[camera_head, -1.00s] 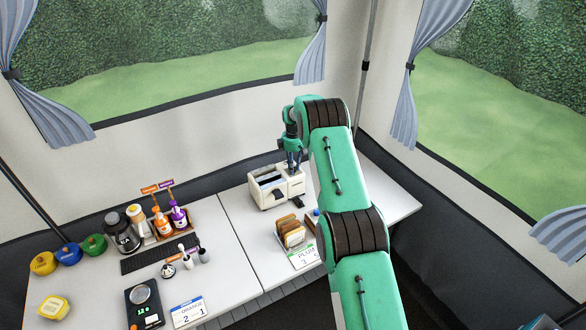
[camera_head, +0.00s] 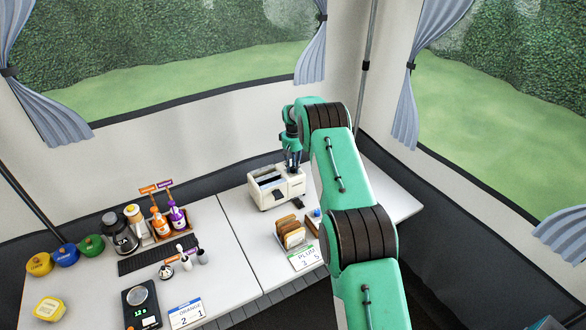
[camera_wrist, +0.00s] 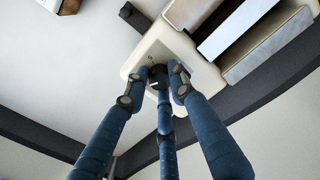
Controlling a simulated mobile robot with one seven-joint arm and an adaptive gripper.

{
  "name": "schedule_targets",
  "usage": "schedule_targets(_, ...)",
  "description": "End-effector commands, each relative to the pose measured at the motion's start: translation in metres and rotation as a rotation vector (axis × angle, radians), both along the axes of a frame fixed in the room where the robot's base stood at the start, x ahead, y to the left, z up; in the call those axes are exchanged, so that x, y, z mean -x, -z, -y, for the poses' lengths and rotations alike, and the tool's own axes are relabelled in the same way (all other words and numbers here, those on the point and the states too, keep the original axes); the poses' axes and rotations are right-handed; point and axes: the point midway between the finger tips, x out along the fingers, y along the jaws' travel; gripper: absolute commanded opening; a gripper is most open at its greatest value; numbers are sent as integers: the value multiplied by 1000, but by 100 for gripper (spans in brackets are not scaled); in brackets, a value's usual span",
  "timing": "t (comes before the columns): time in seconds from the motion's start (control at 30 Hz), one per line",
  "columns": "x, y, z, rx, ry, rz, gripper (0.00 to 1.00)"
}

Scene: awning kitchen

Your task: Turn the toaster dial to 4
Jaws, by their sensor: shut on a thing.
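The cream toaster (camera_head: 262,200) stands on the right-hand white table, below the end of my arm, with its two slots facing up. In the wrist view the toaster's body (camera_wrist: 140,62) fills the upper middle, with its slots to the right. My gripper (camera_wrist: 160,75) has blue fingers closed around the small dark dial (camera_wrist: 158,77) on the toaster's cream face. In the head view my gripper (camera_head: 292,168) is at the toaster's right end, and the dial is hidden there. The dial's numbers and setting cannot be read.
A rack of bread slices (camera_head: 290,233) and a PLUM card (camera_head: 308,257) are in front of the toaster. Bottles (camera_head: 177,218), a black coffee maker (camera_head: 122,236) and a scale (camera_head: 141,303) are on the left table.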

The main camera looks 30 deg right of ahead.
Motion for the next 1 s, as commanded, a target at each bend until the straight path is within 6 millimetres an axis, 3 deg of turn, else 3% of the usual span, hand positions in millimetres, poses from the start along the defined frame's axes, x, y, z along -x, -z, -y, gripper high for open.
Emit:
schedule_targets(0.5, -1, -2, 1, 1, 429, 4, 0)
schedule_targets(1.0, -1, -2, 1, 1, 542, 3, 0)
